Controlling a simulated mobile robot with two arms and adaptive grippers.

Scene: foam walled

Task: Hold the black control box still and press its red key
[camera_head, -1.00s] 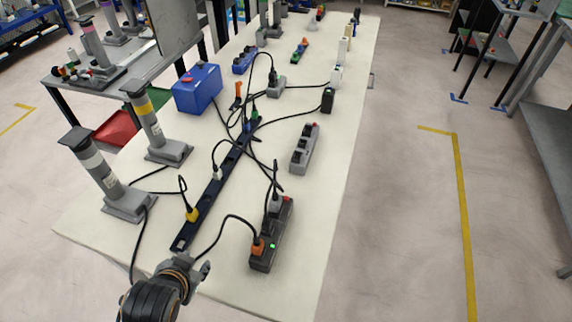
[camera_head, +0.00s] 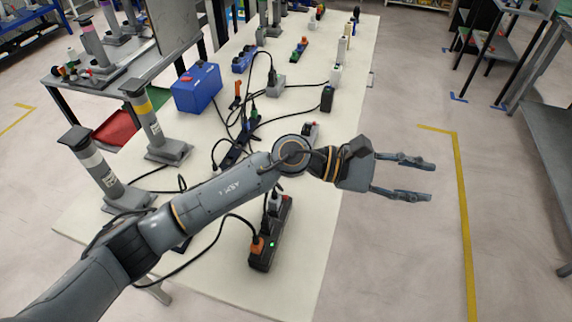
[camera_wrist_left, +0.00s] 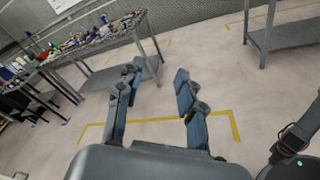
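The black control box (camera_head: 260,262) looks like a long dark strip lying near the table's front right edge. An orange plug and a grey plug stand in it, and a green light glows on its top. Its red key (camera_head: 285,199) is a small spot at the far end, close under my left forearm. My left gripper (camera_head: 432,181) is out past the table's right edge, above the floor, pointing right. My right gripper is not in view.
The white table (camera_head: 235,297) carries crossing black cables, a blue case (camera_head: 197,88) and grey posts (camera_head: 98,176) on the left. A grey strip (camera_head: 310,132) is mostly hidden behind my left arm. The floor right of the table is clear.

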